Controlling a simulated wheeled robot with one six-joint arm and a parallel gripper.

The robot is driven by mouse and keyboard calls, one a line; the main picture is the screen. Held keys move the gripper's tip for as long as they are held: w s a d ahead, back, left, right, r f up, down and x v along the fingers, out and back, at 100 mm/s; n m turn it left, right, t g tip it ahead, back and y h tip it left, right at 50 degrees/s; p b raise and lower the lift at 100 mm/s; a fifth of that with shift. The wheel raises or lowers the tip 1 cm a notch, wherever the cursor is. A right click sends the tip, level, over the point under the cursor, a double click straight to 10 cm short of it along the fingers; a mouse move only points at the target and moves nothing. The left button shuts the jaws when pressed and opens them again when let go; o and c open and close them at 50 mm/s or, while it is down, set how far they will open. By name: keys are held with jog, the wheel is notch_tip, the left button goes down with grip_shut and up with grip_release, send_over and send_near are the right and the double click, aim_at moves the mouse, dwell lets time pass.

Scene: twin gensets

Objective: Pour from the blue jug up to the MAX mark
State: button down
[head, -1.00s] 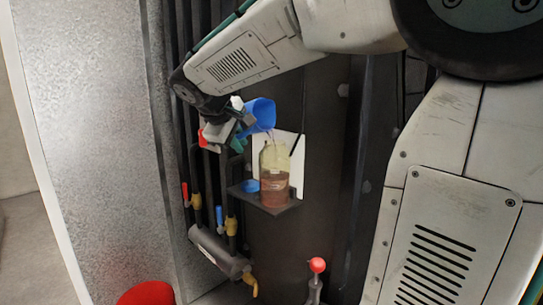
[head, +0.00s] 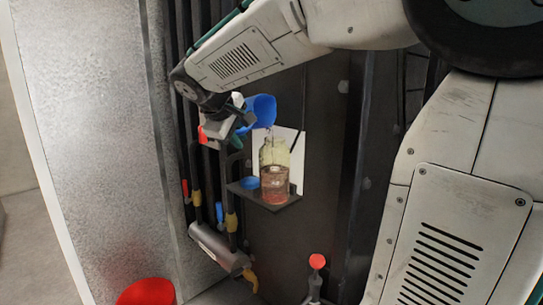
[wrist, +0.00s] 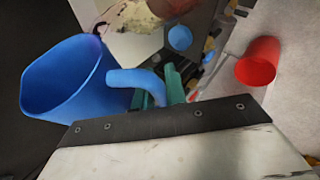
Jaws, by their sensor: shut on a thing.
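The blue jug (head: 261,112) is tilted, its mouth to the right, above a see-through yellowish jar (head: 274,155). My gripper (head: 238,124) is shut on the jug's handle; the jug (wrist: 65,75) and its handle also show in the wrist view, with the green fingers (wrist: 160,85) at the handle. A thin trickle shows at the jug's lip. The jar stands upright with reddish-brown liquid (head: 274,180) in its lower half or so. I cannot read a MAX mark in either view.
The jar stands on a small dark shelf (head: 282,203) beside a blue cap (head: 249,183), before a white panel (head: 297,165). Pipes with red, blue and yellow valve handles run at left. A red bucket (head: 146,292) is low at left, a red-knobbed lever (head: 317,262) at bottom.

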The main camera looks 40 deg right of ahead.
jog(key=shift+w+r+t+p, duration=0.1)
jog(key=shift+r+t+p, duration=0.3)
jog(key=shift+p, duration=0.7)
dwell(1.1)
jog(key=shift+f, duration=0.15)
jog(key=shift+s+d+f+n+g+h+b, duration=0.1)
jog(key=shift+f+n+g+b, duration=0.15)
jog(key=shift+g, duration=0.45)
jog(key=shift+s+a+f+n+g+h, duration=0.15)
jog(key=shift+f+g, duration=0.2)
jog(key=shift+g, duration=0.35)
jog(key=shift+s+d+f+n+g+h+b, duration=0.1)
jog(key=shift+d+f+n+g+b, duration=0.15)
jog(key=shift+g, duration=0.45)
jog(key=shift+f, duration=0.1)
